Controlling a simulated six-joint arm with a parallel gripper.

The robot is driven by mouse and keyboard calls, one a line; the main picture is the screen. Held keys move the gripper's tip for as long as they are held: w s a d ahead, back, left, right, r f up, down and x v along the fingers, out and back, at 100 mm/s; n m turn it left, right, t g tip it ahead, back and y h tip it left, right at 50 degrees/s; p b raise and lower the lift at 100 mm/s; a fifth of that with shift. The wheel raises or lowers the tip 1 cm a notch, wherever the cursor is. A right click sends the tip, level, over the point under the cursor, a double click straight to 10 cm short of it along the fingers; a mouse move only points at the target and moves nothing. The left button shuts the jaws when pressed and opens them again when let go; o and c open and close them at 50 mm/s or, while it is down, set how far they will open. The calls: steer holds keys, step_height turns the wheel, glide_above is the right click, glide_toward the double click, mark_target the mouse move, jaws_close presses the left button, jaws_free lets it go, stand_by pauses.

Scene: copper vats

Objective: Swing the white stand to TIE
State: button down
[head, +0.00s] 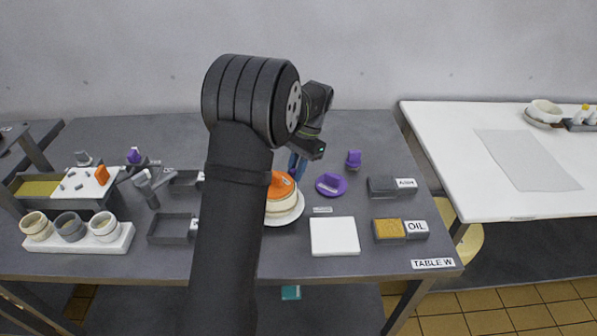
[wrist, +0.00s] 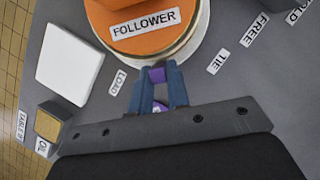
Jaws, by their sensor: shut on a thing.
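The white stand (head: 284,218) is a round white disc carrying a cream drum with an orange top; it also shows in the wrist view (wrist: 203,40). The orange top (wrist: 145,35) bears the label FOLLOWER. My gripper (wrist: 157,76) has its blue fingers shut on a small purple tab (wrist: 157,74) at the stand's rim. The tab lies between the LOAD label (wrist: 118,83) and the TIE label (wrist: 217,62). In the head view my gripper (head: 297,166) is behind the drum, and my arm hides part of the stand.
The FREE label (wrist: 255,30) and HOLD label (wrist: 296,14) lie farther round. A purple disc (head: 331,190) and a purple piece (head: 353,159) are to the right. A white board (head: 334,236) and the OIL box (head: 389,230) are nearer the front. Cups and trays stand left.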

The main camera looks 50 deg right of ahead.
steer(key=shift+w+a+r+n+g+h, duration=0.1)
steer(key=shift+w+a+n+g+h, duration=0.3)
steer(key=shift+w+n, duration=0.8)
steer(key=shift+w+a+f+n+g+h, duration=0.1)
steer(key=shift+w+a+n+g, duration=0.4)
steer(key=shift+n, duration=1.25)
steer(key=shift+w+a+r+n+g+h, duration=0.15)
steer(key=shift+w+n+g, duration=0.45)
steer(key=shift+w+n, duration=0.7)
steer(key=shift+s+a+n, duration=0.1)
steer(key=shift+a+n, duration=0.05)
steer(key=shift+n, duration=0.2)
steer(key=c, duration=1.4)
jaws_free()
steer(key=v, duration=1.1)
steer(key=shift+w+r, duration=0.25)
steer(key=shift+r, duration=0.1)
steer(key=shift+f, duration=0.1)
